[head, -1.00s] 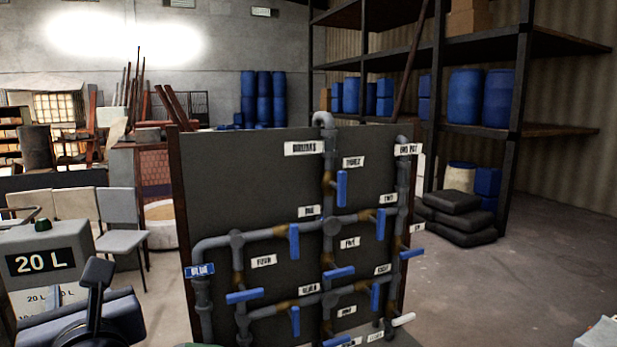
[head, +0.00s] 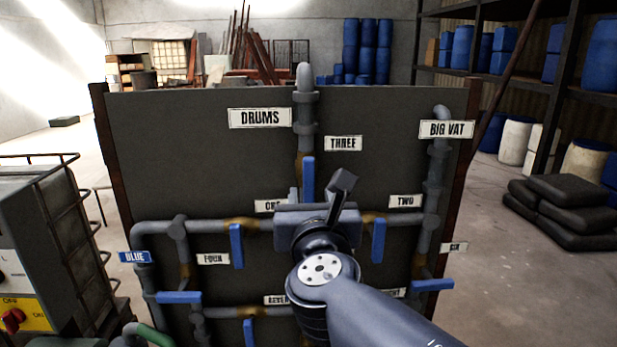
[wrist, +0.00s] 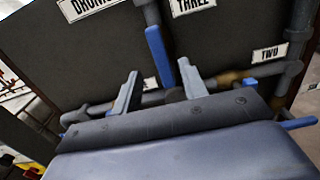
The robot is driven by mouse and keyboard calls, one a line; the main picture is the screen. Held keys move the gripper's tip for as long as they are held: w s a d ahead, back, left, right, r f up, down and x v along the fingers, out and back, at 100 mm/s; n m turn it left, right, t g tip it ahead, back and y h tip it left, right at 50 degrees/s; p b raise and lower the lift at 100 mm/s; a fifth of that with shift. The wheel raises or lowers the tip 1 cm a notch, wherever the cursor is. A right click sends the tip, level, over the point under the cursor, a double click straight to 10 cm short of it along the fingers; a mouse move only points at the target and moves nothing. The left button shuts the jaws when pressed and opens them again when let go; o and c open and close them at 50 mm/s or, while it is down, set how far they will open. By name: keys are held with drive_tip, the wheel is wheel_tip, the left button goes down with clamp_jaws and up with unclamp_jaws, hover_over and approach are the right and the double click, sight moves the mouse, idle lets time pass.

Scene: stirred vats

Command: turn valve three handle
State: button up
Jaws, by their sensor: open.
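The valve three handle (head: 308,180) is a blue lever on the upright pipe, beside and below the "THREE" label (head: 343,143). It stands vertical, in line with the pipe. It also shows in the wrist view, where the blue handle (wrist: 160,58) rises between and beyond my fingers. My gripper (wrist: 160,80) is open and empty, its two grey fingers apart on either side of the handle's lower part in that view. I cannot tell how far short of the handle they are. In the head view my arm hides the lower pipe and most of the fingers.
Other blue handles are near: one at left (head: 236,246) and one at right (head: 378,240), both vertical. Grey pipes cross the dark board (head: 200,160). A tank frame (head: 50,220) stands at left. Black sacks (head: 570,210) lie on the open floor at right.

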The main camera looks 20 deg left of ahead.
sight(309, 181)
drive_tip(key=p+x, duration=0.1)
drive_tip(key=x, duration=0.7)
drive_tip(key=shift+c, duration=0.2)
clamp_jaws()
